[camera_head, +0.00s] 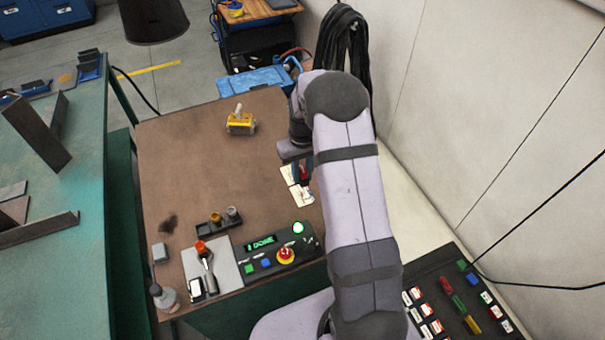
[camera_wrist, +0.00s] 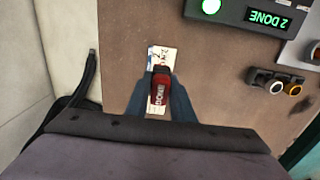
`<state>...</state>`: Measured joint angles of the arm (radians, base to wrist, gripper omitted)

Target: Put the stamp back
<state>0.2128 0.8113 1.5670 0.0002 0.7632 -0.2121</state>
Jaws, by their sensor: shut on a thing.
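A dark stamp rack (camera_head: 202,225) stands to the left on the brown table, holding an amber-topped and a grey-topped piece. Its left end looks empty.
A control box (camera_head: 252,258) with a DONE display, lit green lamp and red button sits at the table's front. A grey plate (camera_head: 189,263) with a red-topped tool lies left of it. The table's middle is clear.

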